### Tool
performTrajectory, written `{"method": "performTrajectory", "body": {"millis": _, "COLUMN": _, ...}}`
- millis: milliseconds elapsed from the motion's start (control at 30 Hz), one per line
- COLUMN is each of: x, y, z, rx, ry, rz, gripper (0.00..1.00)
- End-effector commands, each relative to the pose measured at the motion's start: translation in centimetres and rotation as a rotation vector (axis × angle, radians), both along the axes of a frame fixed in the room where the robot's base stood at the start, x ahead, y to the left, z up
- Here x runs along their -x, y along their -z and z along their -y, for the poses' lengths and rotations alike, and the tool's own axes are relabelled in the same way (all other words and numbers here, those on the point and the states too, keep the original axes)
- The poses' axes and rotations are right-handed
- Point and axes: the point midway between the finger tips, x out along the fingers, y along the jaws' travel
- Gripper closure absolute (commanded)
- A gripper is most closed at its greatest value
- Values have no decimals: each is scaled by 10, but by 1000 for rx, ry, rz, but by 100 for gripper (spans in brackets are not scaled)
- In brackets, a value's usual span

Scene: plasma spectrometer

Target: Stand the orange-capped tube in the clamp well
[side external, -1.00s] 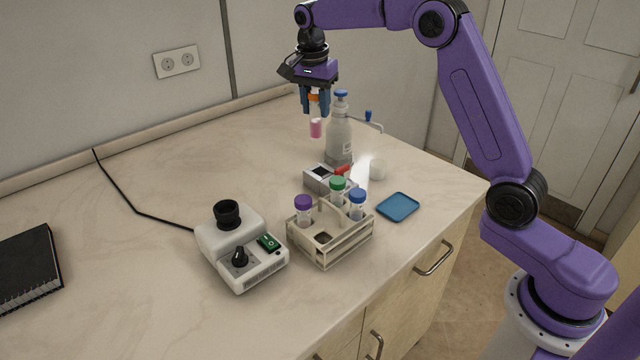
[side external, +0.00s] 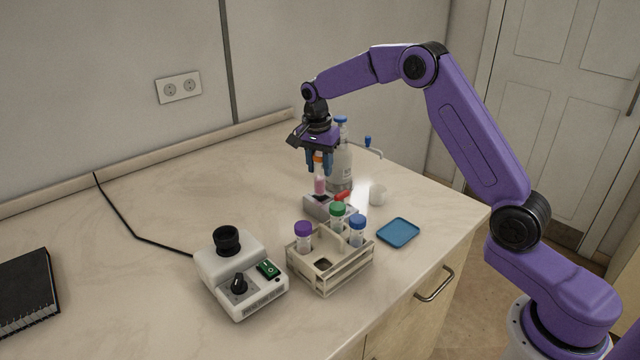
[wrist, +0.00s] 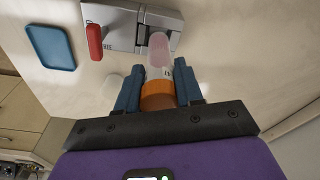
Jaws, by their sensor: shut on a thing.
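The orange-capped tube (side external: 320,185) holds pink liquid and hangs upright, cap up. My gripper (side external: 319,165) is shut on it around the orange cap (wrist: 158,95). In the wrist view my gripper (wrist: 158,85) has one blue finger on each side of the cap. The clamp (side external: 318,207) is a grey metal block with a dark opening and a red lever (wrist: 94,42). It also shows in the wrist view (wrist: 120,18). The tube's rounded bottom is at or just above the dark opening. I cannot tell whether it has entered.
A wooden rack (side external: 328,284) with purple-, green- and blue-capped tubes stands in front of the clamp. A blue-capped bottle (side external: 342,160) stands close behind. A white device (side external: 240,275) stands at left.

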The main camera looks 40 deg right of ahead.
Motion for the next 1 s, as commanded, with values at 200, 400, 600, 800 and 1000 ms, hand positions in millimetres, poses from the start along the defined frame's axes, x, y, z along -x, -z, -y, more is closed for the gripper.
{"method": "performTrajectory", "body": {"millis": 200, "x": 1, "y": 30, "z": 1, "rx": 0, "ry": 1, "rz": -3, "gripper": 94}}
{"method": "performTrajectory", "body": {"millis": 400, "x": 0, "y": 49, "z": 1, "rx": 0, "ry": 1, "rz": -1, "gripper": 94}}
{"method": "performTrajectory", "body": {"millis": 600, "x": 0, "y": 50, "z": 1, "rx": 0, "ry": 1, "rz": 0, "gripper": 94}}
{"method": "performTrajectory", "body": {"millis": 800, "x": 0, "y": 53, "z": 0, "rx": 0, "ry": 1, "rz": -1, "gripper": 94}}
{"method": "performTrajectory", "body": {"millis": 1000, "x": 0, "y": 52, "z": 0, "rx": 0, "ry": 1, "rz": -1, "gripper": 38}}
